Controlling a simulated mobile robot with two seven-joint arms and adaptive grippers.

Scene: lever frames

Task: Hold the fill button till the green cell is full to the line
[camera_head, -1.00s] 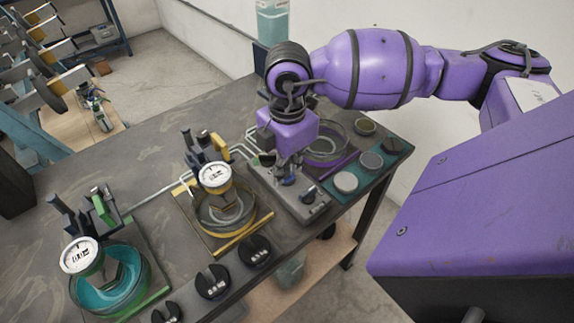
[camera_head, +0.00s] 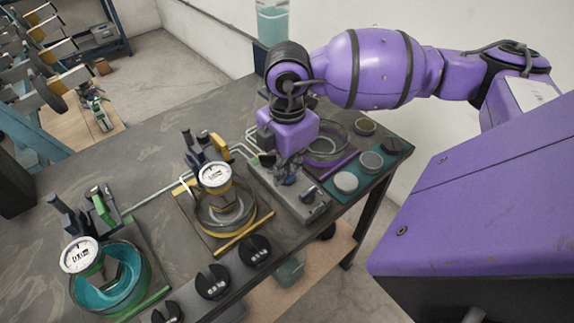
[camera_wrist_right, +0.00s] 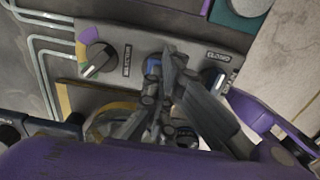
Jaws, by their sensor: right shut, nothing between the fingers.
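The green cell (camera_head: 112,280) is a round glass vessel at the lower left of the head view, with teal liquid inside. A white dial gauge (camera_head: 79,254) covers part of it, and I cannot make out the line. My right gripper (camera_head: 284,174) is shut and empty, pointing down over the grey control box (camera_head: 308,208). In the wrist view, my right fingertips (camera_wrist_right: 166,62) are at a blue button (camera_wrist_right: 152,69), partly hiding it. I cannot tell whether it is pressed. My left gripper is not in view.
A yellow-framed cell (camera_head: 225,214) stands left of the box, and a purple-edged cell (camera_head: 327,147) behind it. The box has a colour-marked knob (camera_wrist_right: 97,58) and another knob (camera_wrist_right: 216,82). Black slotted weights (camera_head: 255,250) lie along the front edge. A tank (camera_head: 272,22) hangs at the back.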

